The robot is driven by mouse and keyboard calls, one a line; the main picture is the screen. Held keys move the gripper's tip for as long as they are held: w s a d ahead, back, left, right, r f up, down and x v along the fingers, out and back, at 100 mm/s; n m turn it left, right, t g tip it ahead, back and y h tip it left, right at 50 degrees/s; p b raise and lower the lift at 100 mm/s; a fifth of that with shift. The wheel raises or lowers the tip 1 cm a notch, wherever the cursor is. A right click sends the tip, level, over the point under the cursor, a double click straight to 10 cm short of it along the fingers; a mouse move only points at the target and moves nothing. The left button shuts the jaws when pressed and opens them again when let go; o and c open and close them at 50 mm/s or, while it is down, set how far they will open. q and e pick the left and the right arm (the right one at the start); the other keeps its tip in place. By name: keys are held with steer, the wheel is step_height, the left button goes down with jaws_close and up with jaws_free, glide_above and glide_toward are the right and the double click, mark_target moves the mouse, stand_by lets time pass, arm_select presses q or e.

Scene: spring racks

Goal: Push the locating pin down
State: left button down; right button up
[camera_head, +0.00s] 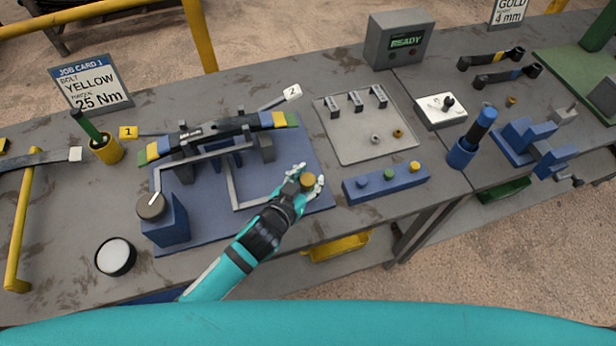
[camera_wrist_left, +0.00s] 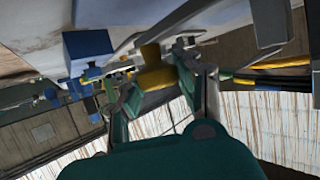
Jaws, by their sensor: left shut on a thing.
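My left gripper (camera_head: 305,180) is at the right part of the blue fixture plate (camera_head: 205,215). Its fingers are shut around a brass-yellow knob (camera_head: 308,182), which looks like the head of the locating pin. In the left wrist view the yellow knob (camera_wrist_left: 152,62) sits between the two fingertips of the left gripper (camera_wrist_left: 160,75). The lower part of the pin is hidden, so I cannot tell how deep it sits. A dark leaf spring (camera_head: 215,131) with yellow, green and blue ends lies across the fixture behind the gripper. My right gripper is not in view.
A blue block with a round dial (camera_head: 165,220) stands at the fixture's left. A blue strip with coloured buttons (camera_head: 388,182) lies just right of my gripper. A grey parts tray (camera_head: 370,145) and a READY display (camera_head: 398,40) are behind. A round white-topped tin (camera_head: 115,256) stands front left.

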mark_target(306, 190)
arm_select(q)
step_height(306, 190, down, 4)
steer(key=shift+s+b, duration=0.1)
steer(key=shift+b, duration=1.05)
steer(key=c, duration=1.3)
jaws_free()
steer(key=o, duration=0.4)
steer(key=shift+r, duration=0.2)
steer(key=v, duration=1.2)
steer(key=shift+a+f, duration=0.1)
